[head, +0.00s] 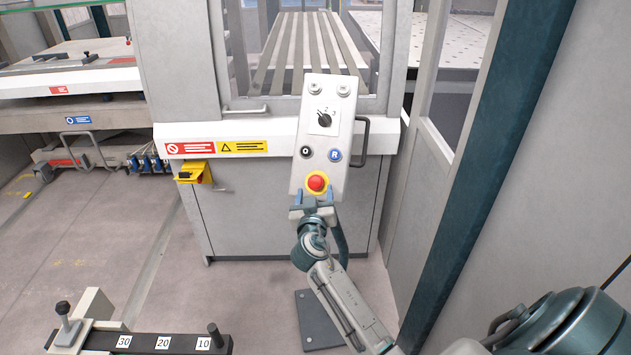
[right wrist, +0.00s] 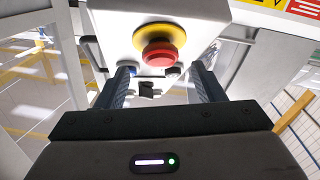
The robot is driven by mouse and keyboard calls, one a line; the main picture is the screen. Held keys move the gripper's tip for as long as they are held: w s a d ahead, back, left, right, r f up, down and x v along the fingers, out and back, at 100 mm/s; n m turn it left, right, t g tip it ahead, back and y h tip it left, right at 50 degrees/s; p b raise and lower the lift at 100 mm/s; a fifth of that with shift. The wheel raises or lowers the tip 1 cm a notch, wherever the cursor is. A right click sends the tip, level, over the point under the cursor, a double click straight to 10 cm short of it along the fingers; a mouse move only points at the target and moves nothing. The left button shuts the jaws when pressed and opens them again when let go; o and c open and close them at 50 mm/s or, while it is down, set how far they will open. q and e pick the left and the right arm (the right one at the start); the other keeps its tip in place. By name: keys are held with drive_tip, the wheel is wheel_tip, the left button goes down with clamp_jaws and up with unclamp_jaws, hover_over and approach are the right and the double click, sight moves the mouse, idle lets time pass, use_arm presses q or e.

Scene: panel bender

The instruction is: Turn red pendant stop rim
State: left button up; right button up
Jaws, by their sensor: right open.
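The red stop button (head: 316,183) sits on a yellow ring at the lower end of a pale grey pendant box (head: 340,110). My right gripper (head: 314,195) is just below the button in the head view, its fingers pointing up at it. In the right wrist view the red stop button (right wrist: 159,54) shows ahead of and between the two open fingers of my right gripper (right wrist: 163,78). The fingers look apart from its rim, and nothing is held. My left gripper is not in view.
The pendant also bears a black rotary selector (head: 324,119), a blue R button (head: 335,155) and a dark O button (head: 306,152). A black handle (head: 364,140) is at its right. A yellow bracket (head: 194,173) juts from the cabinet at left.

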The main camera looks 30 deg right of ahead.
sight(315, 185)
drive_tip(key=p+x, duration=0.1)
drive_tip(key=x, duration=0.2)
drive_tip(key=shift+w+d+r, duration=0.1)
drive_tip(key=shift+w+d, duration=0.05)
drive_tip(key=shift+w, duration=0.15)
drive_tip(key=shift+w+d, duration=0.25)
drive_tip(key=shift+w, duration=0.05)
drive_tip(key=shift+c, duration=0.4)
